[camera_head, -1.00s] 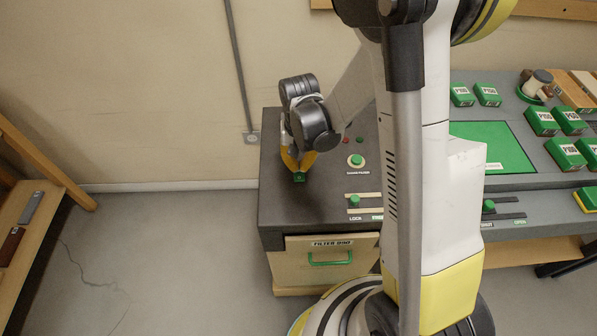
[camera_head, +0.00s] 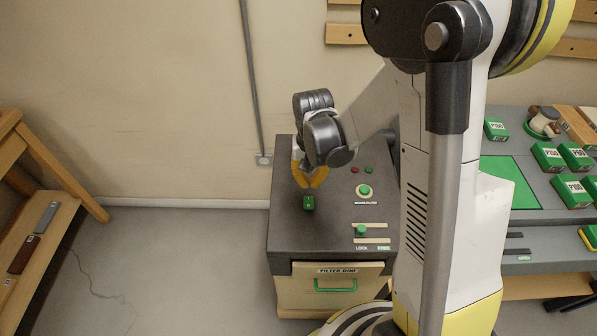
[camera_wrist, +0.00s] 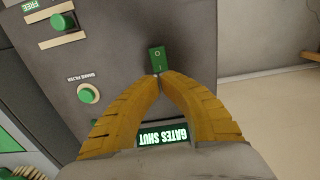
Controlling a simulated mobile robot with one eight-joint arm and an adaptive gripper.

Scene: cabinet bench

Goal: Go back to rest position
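My gripper (camera_head: 315,181) is above the dark top of the filter cabinet (camera_head: 290,225). Its yellow fingers also show in the wrist view (camera_wrist: 161,78), with their tips together and nothing seen between them. A small green rocker switch (camera_head: 308,203) marked O and I sits on the cabinet top just beyond the tips. The switch also shows in the wrist view (camera_wrist: 158,60), and the tips look slightly apart from it. A lit display (camera_wrist: 165,137) reading "GATES SHUT" is partly hidden behind my fingers.
A round green shaker-filter button (camera_head: 365,190) and a green slider (camera_head: 361,231) near LOCK and FREE are right of the switch. A filter bin drawer (camera_head: 335,285) is in the cabinet front. A wooden shelf (camera_head: 60,215) stands left. Green boxes (camera_head: 548,156) lie on the right bench.

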